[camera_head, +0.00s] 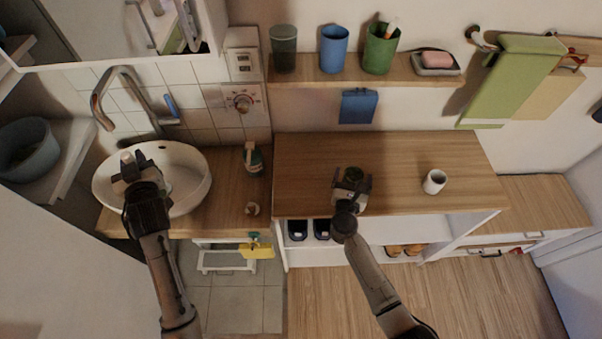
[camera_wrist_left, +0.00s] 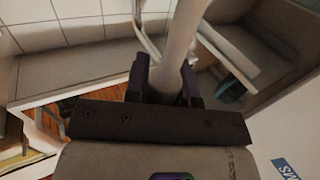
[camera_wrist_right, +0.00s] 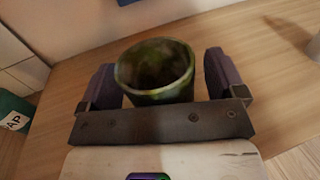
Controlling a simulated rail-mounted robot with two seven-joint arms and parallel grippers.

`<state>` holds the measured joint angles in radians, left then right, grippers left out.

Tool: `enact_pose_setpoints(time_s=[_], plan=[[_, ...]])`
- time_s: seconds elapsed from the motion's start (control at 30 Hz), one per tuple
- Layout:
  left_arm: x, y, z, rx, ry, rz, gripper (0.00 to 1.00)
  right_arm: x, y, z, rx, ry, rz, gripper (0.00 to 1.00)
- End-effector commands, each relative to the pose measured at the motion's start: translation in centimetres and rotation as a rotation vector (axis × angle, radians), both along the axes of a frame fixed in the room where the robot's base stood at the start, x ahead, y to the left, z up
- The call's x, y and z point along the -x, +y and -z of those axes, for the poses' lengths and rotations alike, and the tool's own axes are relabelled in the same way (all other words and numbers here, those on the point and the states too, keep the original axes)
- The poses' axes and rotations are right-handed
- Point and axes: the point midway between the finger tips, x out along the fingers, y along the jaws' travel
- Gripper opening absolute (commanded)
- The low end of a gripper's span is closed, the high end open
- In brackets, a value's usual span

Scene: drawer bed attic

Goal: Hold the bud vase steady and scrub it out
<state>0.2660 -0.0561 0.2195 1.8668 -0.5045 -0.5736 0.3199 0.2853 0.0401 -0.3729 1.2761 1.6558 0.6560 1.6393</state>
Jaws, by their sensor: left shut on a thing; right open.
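A mottled dark green vessel (camera_wrist_right: 155,75), likely the bud vase, stands upright on the wooden counter with its mouth open upward. It shows between my right gripper's fingers in the head view (camera_head: 353,174). My right gripper (camera_head: 350,183) is open, with one finger on each side of the vessel; in the right wrist view (camera_wrist_right: 160,85) gaps show beside it. My left gripper (camera_head: 130,170) is over the sink, shut on a pale slender rod-like thing (camera_wrist_left: 180,45). I cannot tell whether this is a brush; its far end is out of view.
The white sink (camera_head: 190,165) with its tap (camera_head: 105,100) is at left. A soap bottle (camera_head: 253,158) stands beside it. A white cup (camera_head: 434,182) stands right of the vessel. A shelf (camera_head: 310,75) with cups hangs behind. The counter (camera_head: 300,165) between is clear.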

Motion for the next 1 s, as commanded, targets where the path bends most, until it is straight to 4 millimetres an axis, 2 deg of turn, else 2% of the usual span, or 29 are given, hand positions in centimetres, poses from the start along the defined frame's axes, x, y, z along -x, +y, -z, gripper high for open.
enact_pose_setpoints(time_s=[0.17, 0.73, 1.0], plan=[[0.0, 0.0, -0.02, 0.0, 0.0, 0.0, 0.0, 0.01, -0.01, 0.01, 0.0, 0.0, 0.0, 0.88], [0.0, 0.0, -0.02, 0.0, 0.0, 0.0, 0.0, 0.04, 0.0, 0.02, 0.001, 0.0, 0.0, 0.34], [0.0, 0.0, -0.02, 0.0, 0.0, 0.0, 0.0, 0.04, 0.0, 0.03, 0.001, 0.0, 0.0, 0.33]])
